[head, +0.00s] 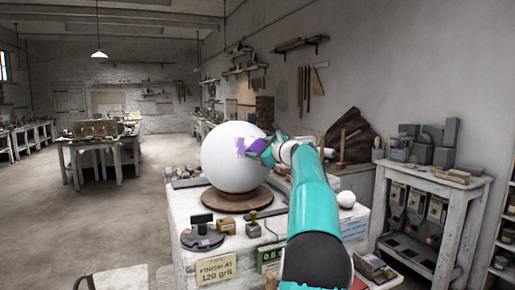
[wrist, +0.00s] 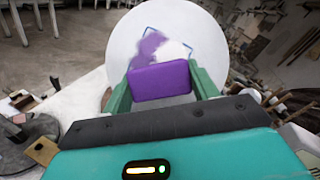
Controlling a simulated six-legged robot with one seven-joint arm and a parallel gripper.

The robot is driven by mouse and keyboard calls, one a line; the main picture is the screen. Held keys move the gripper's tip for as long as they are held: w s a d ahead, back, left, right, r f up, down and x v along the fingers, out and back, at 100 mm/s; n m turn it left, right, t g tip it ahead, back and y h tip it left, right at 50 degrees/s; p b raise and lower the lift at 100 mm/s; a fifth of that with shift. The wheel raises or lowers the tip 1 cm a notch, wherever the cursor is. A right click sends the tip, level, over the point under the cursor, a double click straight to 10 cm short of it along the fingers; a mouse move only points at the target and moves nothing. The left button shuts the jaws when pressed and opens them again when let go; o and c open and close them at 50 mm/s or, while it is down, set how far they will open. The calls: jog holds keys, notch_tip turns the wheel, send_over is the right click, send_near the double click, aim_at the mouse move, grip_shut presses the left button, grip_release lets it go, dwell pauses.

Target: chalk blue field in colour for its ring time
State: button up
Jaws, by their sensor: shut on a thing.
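A large white plaster sphere (head: 228,170) rests on a round brown stand (head: 236,198) on the workbench. In the wrist view the sphere (wrist: 122,35) carries a thin blue outline (wrist: 187,46) around a field. Purple colour (wrist: 147,46) covers the left part of that field, and white shows at its right. The purple patch also shows in the head view (head: 241,146). My gripper (head: 266,149) is at the sphere's right side, its green fingers shut on a purple block (wrist: 160,80). The block hides the field's lower part; I cannot tell whether it touches the sphere.
A small white ball (head: 346,199) sits right of my arm. A dark round plate (head: 202,240) with a small upright piece and a "FINISH AT 120 grit" sign (head: 215,270) are at the bench's front. A side table (head: 440,177) with grey blocks stands right. The floor at left is open.

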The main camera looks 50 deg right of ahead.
jog(key=shift+w+d+f, duration=0.2)
jog(key=shift+w+d, duration=0.05)
jog(key=shift+w, duration=0.25)
dwell(0.3)
jog(key=shift+a, duration=0.1)
jog(key=shift+w+a+f, duration=0.2)
jog(key=shift+a+f, duration=0.3)
jog(key=shift+a, duration=0.25)
jog(key=shift+s+d+r, duration=0.2)
jog(key=shift+d+r, duration=0.35)
jog(key=shift+d, duration=0.3)
jog(key=shift+s+d+r, duration=0.15)
jog(key=shift+d+r, duration=0.35)
jog(key=shift+d, duration=0.35)
jog(key=shift+w+a+f, duration=0.1)
jog(key=shift+a+f, duration=0.35)
jog(key=shift+a, duration=0.4)
jog(key=shift+w+a+f, duration=0.25)
jog(key=shift+a+f, duration=0.4)
jog(key=shift+a, duration=0.15)
jog(key=shift+s+d+r, duration=0.2)
jog(key=shift+d+r, duration=0.35)
jog(key=shift+d, duration=0.3)
jog(key=shift+s+d+r, duration=0.15)
jog(key=shift+d+r, duration=0.35)
jog(key=shift+d, duration=0.3)
